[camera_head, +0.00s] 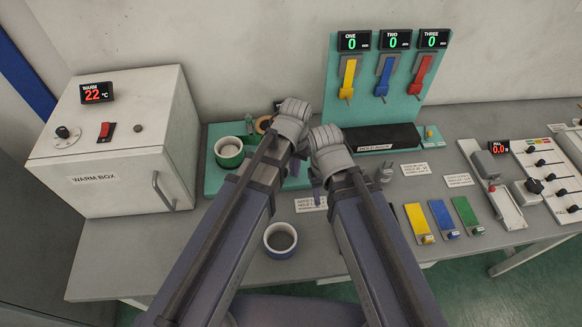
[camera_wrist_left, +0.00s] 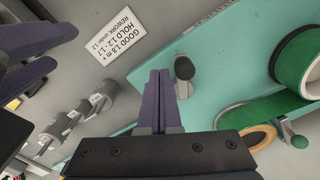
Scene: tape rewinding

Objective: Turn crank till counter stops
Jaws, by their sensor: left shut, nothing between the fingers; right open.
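My left gripper (camera_head: 294,150) is over the teal base (camera_head: 215,180), its tips mostly hidden by my arm in the head view. In the left wrist view its purple fingers (camera_wrist_left: 160,85) are shut and empty beside a short grey post (camera_wrist_left: 184,68), apparently not gripping it. A green tape roll (camera_head: 229,150) stands on the base; it also shows in the left wrist view (camera_wrist_left: 290,65). A small green knob (camera_wrist_left: 299,141) is near it; I cannot tell if it is the crank. My right gripper (camera_head: 318,190) is open and empty; its parted fingers show in the left wrist view (camera_wrist_left: 30,55). No crank counter is identifiable.
A warm box (camera_head: 110,150) reading 22 stands left. Coloured levers on a teal panel (camera_head: 365,105) have displays reading 0. Colored blocks (camera_head: 440,217) and a pull tester (camera_head: 490,165) are right. A label card (camera_head: 310,204) lies mid-table.

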